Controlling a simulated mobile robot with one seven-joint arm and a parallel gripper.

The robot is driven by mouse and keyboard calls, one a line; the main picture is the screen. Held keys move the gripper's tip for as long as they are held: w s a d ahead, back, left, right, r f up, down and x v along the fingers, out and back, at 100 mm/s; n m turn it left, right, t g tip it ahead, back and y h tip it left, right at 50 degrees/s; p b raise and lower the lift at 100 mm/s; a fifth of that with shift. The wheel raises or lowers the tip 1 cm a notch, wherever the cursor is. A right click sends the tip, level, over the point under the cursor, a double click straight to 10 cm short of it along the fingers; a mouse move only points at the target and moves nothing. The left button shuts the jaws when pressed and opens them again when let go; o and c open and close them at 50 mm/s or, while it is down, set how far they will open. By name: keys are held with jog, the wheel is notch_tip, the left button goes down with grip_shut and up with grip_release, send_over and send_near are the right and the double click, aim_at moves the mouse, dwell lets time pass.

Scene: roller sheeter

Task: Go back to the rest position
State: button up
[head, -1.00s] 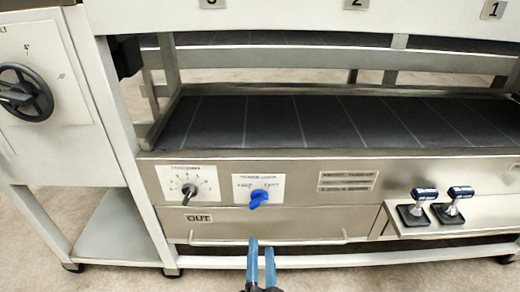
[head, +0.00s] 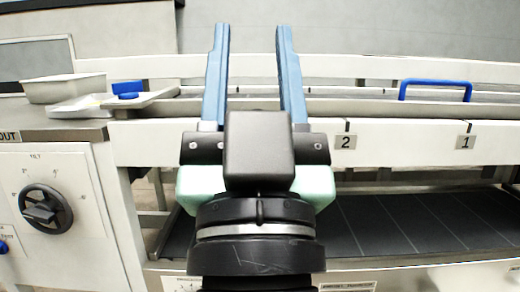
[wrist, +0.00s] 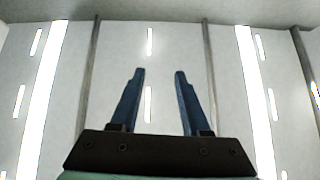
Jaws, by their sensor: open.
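My gripper (head: 250,35) is raised in the middle of the head view, its two blue fingers pointing up and set well apart. Nothing is between them. In the wrist view the gripper (wrist: 158,75) also shows open and empty against a ceiling with bright light strips. The arm covers part of the roller sheeter's front rail (head: 400,138) behind it.
A tilt dial (head: 45,208) is on the white panel at left. A pale tray (head: 62,88) and a blue item (head: 127,88) sit on the ledge above. A blue handle (head: 435,88) stands at right. The dark belt (head: 400,230) lies below.

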jog(key=s+r+h+p, duration=0.1)
jog(key=s+r+p, duration=0.2)
jog(key=r+p, duration=3.5)
notch_tip(320, 180, up, 4)
jog(key=shift+d+f+t, duration=0.1)
jog(key=shift+d+t, duration=0.1)
jog(key=shift+t, duration=0.2)
